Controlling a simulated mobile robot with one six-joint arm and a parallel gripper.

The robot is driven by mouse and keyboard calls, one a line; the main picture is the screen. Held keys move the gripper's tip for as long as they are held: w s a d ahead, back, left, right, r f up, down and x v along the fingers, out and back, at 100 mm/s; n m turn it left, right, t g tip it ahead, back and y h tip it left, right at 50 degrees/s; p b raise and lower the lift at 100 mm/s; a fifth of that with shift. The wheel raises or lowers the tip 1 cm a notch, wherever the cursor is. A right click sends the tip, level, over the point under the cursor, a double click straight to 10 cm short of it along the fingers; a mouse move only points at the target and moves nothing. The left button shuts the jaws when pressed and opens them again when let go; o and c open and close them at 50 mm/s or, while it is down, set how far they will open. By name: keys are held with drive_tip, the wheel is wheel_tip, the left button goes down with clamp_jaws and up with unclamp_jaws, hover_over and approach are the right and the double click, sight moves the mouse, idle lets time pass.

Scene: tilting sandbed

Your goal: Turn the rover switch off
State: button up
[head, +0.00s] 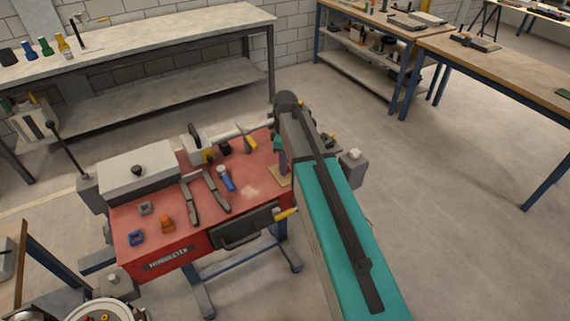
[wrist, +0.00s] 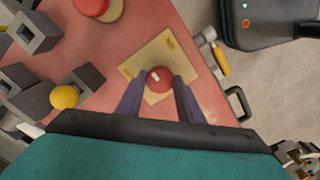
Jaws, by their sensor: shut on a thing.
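A red round knob (wrist: 161,79) with a white mark on its top sits on a tan plate (wrist: 150,58) in the wrist view. I take it for the rover switch, though no label is readable. The plate also shows in the head view (head: 279,179) at the right end of the red table. My gripper (wrist: 160,82) has one finger on each side of the knob and is shut on it. In the head view my arm covers the knob and most of the gripper.
The red table (head: 180,222) carries grey tools, a blue-and-white cylinder (head: 226,178) and small orange and blue pieces left of my arm. A crank with an orange handle (head: 287,213) sticks out at the table's front. Grey blocks (wrist: 36,32) and a yellow ball (wrist: 65,97) show in the wrist view.

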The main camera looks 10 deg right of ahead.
drive_tip(key=n, duration=0.4)
drive_tip(key=shift+n, duration=0.3)
drive_tip(key=n, duration=0.4)
drive_tip(key=shift+b, duration=0.4)
drive_tip(key=o, duration=1.1)
drive_tip(key=shift+c, duration=0.2)
drive_tip(key=shift+r, duration=0.2)
wheel_tip(320, 180, up, 14)
drive_tip(key=b, duration=0.3)
drive_tip(key=shift+f, duration=0.25)
